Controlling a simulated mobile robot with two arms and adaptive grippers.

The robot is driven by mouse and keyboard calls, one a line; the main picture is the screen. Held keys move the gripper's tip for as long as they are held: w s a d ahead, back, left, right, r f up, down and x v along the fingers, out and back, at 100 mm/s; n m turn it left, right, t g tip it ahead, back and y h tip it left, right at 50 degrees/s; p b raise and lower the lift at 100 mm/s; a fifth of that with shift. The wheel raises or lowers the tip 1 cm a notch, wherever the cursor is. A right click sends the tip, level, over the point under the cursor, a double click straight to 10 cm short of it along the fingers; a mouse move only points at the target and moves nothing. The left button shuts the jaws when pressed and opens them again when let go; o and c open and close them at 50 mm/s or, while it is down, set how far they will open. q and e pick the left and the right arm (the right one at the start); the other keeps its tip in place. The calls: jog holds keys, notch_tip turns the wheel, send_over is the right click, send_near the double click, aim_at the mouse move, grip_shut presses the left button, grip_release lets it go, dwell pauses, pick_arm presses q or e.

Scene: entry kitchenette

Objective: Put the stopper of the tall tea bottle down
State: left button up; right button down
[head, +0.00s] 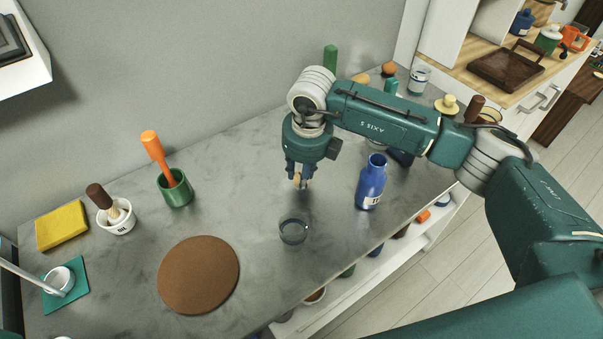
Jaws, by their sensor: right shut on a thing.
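The tall tea bottle (371,182) is blue, with a white label partly reading "TE". It stands upright on the grey counter (335,233), and its mouth looks open. My right gripper (299,184) points down over the counter, left of the bottle and apart from it. It is shut on a small tan stopper (297,180), mostly hidden between the fingers. I cannot tell whether the stopper touches the counter. My left gripper is not in view.
A clear glass (293,232) stands just in front of my right gripper. A round brown mat (199,275) lies to its left. Bare counter lies between the mortar and my gripper. Several jars crowd behind my right arm.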

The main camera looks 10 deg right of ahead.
jog(key=shift+f, duration=0.15)
jog(key=c, duration=1.3)
grip_release()
jog(key=shift+r, duration=0.75)
notch_tip(320, 180, up, 11)
jog(key=s+b, duration=0.1)
jog(key=b, duration=0.2)
jog(key=shift+s+d, duration=0.2)
jog(key=shift+s, duration=0.1)
